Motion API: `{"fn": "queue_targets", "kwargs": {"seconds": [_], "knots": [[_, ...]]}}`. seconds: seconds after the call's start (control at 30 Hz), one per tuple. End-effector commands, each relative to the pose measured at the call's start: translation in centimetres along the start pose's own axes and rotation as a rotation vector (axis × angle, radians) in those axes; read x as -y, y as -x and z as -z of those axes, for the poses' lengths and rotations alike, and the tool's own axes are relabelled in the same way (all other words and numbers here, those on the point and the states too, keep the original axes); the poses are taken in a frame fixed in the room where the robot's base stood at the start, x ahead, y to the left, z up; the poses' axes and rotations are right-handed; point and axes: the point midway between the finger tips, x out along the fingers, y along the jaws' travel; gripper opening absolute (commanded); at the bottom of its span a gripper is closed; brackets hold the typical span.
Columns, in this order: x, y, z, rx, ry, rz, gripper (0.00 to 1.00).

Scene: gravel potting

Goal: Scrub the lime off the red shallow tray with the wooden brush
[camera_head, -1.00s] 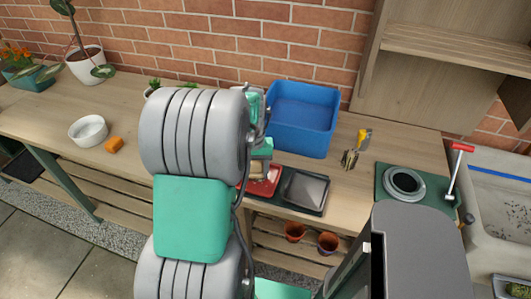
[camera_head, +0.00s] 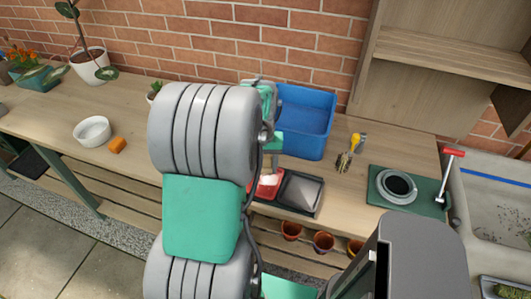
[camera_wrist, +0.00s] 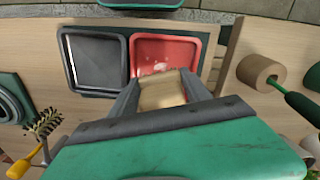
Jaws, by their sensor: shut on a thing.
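The red shallow tray (camera_head: 265,193) lies on the bench, partly hidden by my arm in the head view. The wrist view shows more of the red tray (camera_wrist: 185,50), with pale whitish lime patches near its middle. My gripper (camera_wrist: 162,92) is shut on the wooden brush (camera_wrist: 160,90), seen as a tan block between the fingers. The brush is over the near part of the tray and hides that part. Its bristles are out of sight, so I cannot tell whether they touch the tray.
A dark tray (camera_wrist: 97,60) sits right beside the red one. A blue bin (camera_head: 305,125) stands behind. A wooden cylinder with a green handle (camera_wrist: 262,72) and a yellow-handled tool (camera_wrist: 38,145) lie nearby.

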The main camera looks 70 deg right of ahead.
Motion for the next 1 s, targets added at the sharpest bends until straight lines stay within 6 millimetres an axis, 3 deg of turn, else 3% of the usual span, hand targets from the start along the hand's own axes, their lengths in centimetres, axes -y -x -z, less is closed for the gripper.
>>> {"fn": "queue_targets", "kwargs": {"seconds": [0.3, 0.73, 0.87, 1.0], "knots": [[0.4, 2.9, 0.1, -0.002, 0.01, 0.0, 0.23], [0.7, 3.0, 0.1, -0.001, 0.018, 0.0, 0.23], [3.2, 3.0, 0.2, -0.002, 0.079, 0.0, 0.23], [8.9, 3.3, 0.1, -0.002, 0.218, 0.0, 0.23]]}}
